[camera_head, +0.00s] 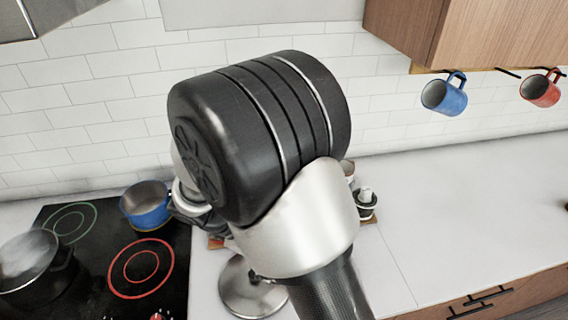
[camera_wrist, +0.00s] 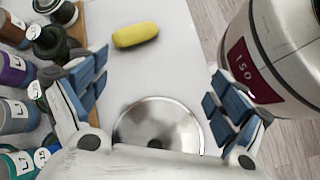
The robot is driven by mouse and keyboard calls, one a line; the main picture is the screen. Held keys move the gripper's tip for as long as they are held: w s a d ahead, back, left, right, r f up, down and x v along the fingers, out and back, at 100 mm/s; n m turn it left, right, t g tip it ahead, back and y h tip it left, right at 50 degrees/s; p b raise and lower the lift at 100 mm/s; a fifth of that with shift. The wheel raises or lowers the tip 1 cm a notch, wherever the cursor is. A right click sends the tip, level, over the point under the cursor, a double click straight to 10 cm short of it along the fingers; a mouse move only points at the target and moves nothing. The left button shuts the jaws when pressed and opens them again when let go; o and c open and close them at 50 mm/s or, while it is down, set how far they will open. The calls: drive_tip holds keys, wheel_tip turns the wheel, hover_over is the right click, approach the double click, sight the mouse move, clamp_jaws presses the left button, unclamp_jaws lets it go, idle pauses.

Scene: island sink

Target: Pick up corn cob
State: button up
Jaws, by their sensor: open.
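A yellow corn cob (camera_wrist: 135,35) lies on the white countertop in the wrist view, up and left of centre. My gripper (camera_wrist: 155,82) is open, with its blue-padded fingers spread wide and nothing between their tips. The corn cob lies beyond the fingertips, closer to the left finger than to the right one, and apart from both. In the head view my own arm hides the corn cob and most of the gripper.
A round metal lid (camera_wrist: 158,125) lies below the gripper; it also shows in the head view (camera_head: 250,290). Several labelled bottles (camera_wrist: 15,115) stand at the left. A large labelled container (camera_wrist: 285,50) is at the right. A blue pot (camera_head: 147,205) sits on the stove.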

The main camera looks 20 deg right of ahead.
drive_tip(key=shift+o, duration=0.5)
drive_tip(key=w+f+n+h, duration=0.1)
drive_tip(key=f+n, duration=0.1)
drive_tip(key=f, duration=0.1)
drive_tip(key=f+n+h, duration=0.2)
drive_tip(key=f, duration=0.1)
drive_tip(key=w+f+n+h+p, duration=0.1)
drive_tip(key=f+h, duration=0.1)
drive_tip(key=f, duration=0.1)
drive_tip(key=shift+w+d+f+n+t, duration=0.1)
drive_tip(key=shift+w+f+n+t, duration=0.1)
drive_tip(key=shift+w+n+t, duration=0.15)
drive_tip(key=shift+d+f+n, duration=0.15)
drive_tip(key=shift+f+n, duration=0.1)
drive_tip(key=shift+f, duration=0.05)
drive_tip(key=b+x, duration=0.1)
drive_tip(key=x, duration=1)
drive_tip(key=shift+d+f, duration=0.15)
drive_tip(key=shift+d, duration=0.2)
drive_tip(key=b+x, duration=0.1)
drive_tip(key=x, duration=0.4)
drive_tip(key=shift+s+d, duration=0.2)
drive_tip(key=shift+d, duration=0.15)
drive_tip(key=shift+c, duration=0.5)
drive_tip(key=c, duration=0.8)
